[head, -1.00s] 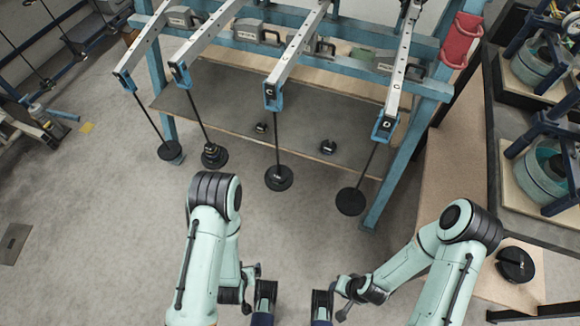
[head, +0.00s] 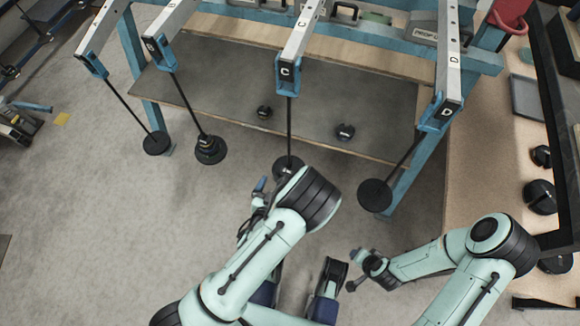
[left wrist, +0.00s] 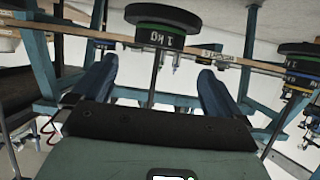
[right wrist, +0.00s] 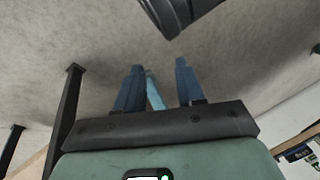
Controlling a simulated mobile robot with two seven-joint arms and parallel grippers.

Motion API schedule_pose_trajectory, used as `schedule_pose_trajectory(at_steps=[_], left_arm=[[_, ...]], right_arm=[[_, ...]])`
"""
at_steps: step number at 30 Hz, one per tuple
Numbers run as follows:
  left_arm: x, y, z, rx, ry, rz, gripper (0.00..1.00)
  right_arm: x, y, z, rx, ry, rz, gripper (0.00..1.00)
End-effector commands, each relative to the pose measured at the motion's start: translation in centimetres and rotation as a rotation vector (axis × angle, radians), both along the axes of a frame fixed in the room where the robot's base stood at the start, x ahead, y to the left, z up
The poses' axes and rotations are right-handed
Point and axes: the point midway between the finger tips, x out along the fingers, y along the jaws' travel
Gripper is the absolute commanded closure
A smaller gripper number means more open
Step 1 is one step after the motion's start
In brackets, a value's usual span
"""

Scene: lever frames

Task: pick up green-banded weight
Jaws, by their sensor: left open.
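A dark round weight with a green band marked 1 KG (left wrist: 166,36) shows at the top middle of the left wrist view, lettering upside down, on a thin rod. It appears to be the disc under lever C (head: 288,162), partly hidden by my left arm in the head view. My left gripper (left wrist: 152,85) is open, its blue fingers apart with the rod showing between them and the weight beyond; contact is not visible. In the head view the left gripper (head: 260,196) is near that disc. My right gripper (right wrist: 158,85) is open and empty, low over the floor.
Similar discs hang under lever A (head: 156,143), lever B (head: 208,150) and lever D (head: 375,195). Small black weights (head: 264,112) (head: 345,131) lie on the frame's low shelf (head: 215,85). A bench (head: 480,190) stands at right.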

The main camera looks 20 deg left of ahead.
Motion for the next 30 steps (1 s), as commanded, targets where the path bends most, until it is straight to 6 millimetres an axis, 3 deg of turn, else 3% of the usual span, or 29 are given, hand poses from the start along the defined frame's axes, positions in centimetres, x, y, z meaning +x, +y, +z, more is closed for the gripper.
schedule_pose_trajectory(at_steps=[6,14,21,30], left_arm=[[3.6,-0.2,-1.7,0.000,0.000,-0.001,0.00],[5.4,-0.4,-2.4,0.000,0.001,-0.001,0.00],[8.6,-0.7,-3.8,0.001,0.001,0.001,0.00],[9.4,-0.7,-3.9,0.000,0.002,0.002,0.00]], right_arm=[[-0.9,-0.4,-1.8,-0.003,0.035,-0.006,0.62],[-2.1,-0.6,-2.9,-0.002,0.075,-0.009,0.62],[-4.8,-1.0,-5.3,0.003,0.168,-0.014,0.62],[-5.5,-1.1,-5.6,0.004,0.189,-0.016,0.62]])
